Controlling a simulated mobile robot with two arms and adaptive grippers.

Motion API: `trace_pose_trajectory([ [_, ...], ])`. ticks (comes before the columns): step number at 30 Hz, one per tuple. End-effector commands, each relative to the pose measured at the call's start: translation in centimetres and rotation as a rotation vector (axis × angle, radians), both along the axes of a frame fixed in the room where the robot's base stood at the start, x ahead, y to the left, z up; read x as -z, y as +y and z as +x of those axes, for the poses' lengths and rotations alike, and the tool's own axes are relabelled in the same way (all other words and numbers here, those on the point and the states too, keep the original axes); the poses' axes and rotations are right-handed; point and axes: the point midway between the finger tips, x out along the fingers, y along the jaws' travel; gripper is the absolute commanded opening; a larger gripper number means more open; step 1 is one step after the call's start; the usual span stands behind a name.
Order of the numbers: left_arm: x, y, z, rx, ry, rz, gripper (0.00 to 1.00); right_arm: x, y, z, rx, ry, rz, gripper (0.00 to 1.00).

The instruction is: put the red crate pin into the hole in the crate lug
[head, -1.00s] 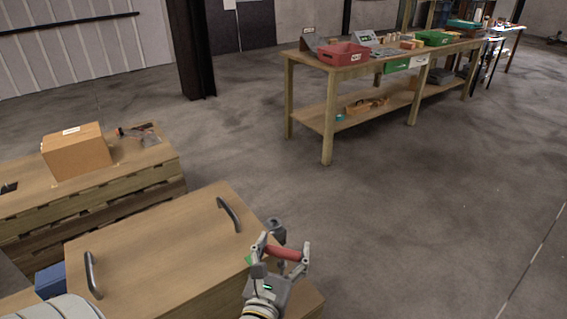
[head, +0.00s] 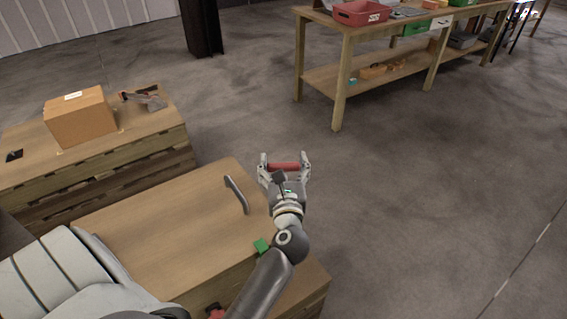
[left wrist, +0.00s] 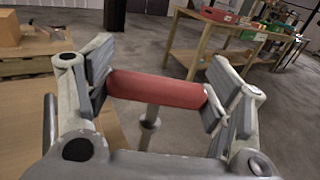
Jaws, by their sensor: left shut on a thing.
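The red crate pin (head: 284,166) is held crosswise by its red grip between the fingers of my left gripper (head: 284,163). In the left wrist view the red grip (left wrist: 155,90) spans both finger pads, and a grey shaft with a collar hangs below it. The gripper is shut on it, just past the right edge of the wooden crate (head: 165,225), seen against the floor. The crate lug and its hole cannot be made out; the arm covers part of that side. My right gripper is not in view.
A dark handle (head: 237,194) stands up on the crate lid. A green piece (head: 262,246) shows at the crate's side by my arm. A workbench (head: 345,45) stands farther back; the floor between is clear.

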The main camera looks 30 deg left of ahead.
Motion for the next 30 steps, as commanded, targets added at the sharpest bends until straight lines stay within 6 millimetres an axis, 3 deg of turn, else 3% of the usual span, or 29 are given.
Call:
trace_pose_trajectory([
  [15, 4.5, 0.0, 0.0, 0.001, 0.0, 0.0, 0.49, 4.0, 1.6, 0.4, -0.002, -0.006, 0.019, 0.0],
  [30, 4.8, 0.0, 0.0, 0.001, -0.001, 0.001, 0.49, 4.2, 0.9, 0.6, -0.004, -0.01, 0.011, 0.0],
])
